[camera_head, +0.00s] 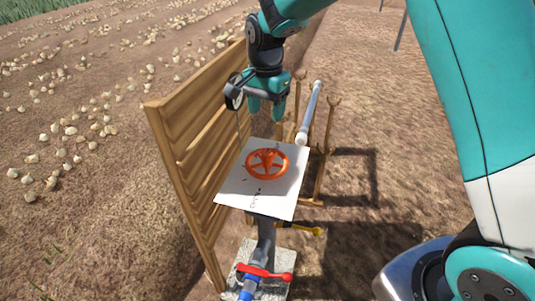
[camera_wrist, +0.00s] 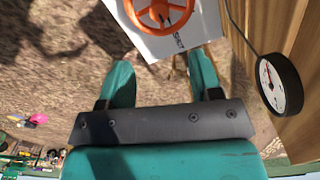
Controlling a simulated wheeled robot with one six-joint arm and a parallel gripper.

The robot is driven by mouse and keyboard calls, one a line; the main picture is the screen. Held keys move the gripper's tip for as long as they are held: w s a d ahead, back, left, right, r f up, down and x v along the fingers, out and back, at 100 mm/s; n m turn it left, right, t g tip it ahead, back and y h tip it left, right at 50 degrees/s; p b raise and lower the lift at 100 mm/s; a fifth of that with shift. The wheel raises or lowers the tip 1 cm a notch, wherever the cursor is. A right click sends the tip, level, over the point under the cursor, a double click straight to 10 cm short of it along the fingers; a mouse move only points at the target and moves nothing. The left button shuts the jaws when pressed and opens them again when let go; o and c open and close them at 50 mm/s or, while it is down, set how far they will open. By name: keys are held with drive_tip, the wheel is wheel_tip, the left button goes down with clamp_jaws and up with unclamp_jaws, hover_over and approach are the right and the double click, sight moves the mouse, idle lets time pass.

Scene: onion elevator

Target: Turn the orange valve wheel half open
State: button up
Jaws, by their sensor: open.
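The orange valve wheel (camera_head: 267,163) lies on top of a white plate (camera_head: 232,191) with dark lettering, beside the wooden board. It also shows at the top of the wrist view (camera_wrist: 160,12), partly cut off by the frame edge. My gripper (camera_head: 266,112) hangs above and behind the wheel in the head view, apart from it. In the wrist view its two teal fingers (camera_wrist: 158,80) are spread with nothing between them. A round pressure gauge (camera_wrist: 281,84) with a white dial is on the wooden board, at the right of the wrist view.
A slatted wooden board (camera_head: 185,150) stands close on the left. Behind the plate are a pale rod (camera_head: 311,110) and wooden forked posts (camera_head: 327,130). Below are a yellow handle (camera_head: 306,229) and a red handle (camera_head: 264,273) on a pipe. Bare soil lies right.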

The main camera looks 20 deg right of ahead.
sight(267, 152)
wheel_tip(267, 152, down, 16)
drive_tip(key=shift+s+r+p, duration=0.1)
drive_tip(key=shift+r+p, duration=0.05)
drive_tip(key=shift+p, duration=1.05)
drive_tip(key=shift+c, duration=0.2)
drive_tip(key=c, duration=0.9)
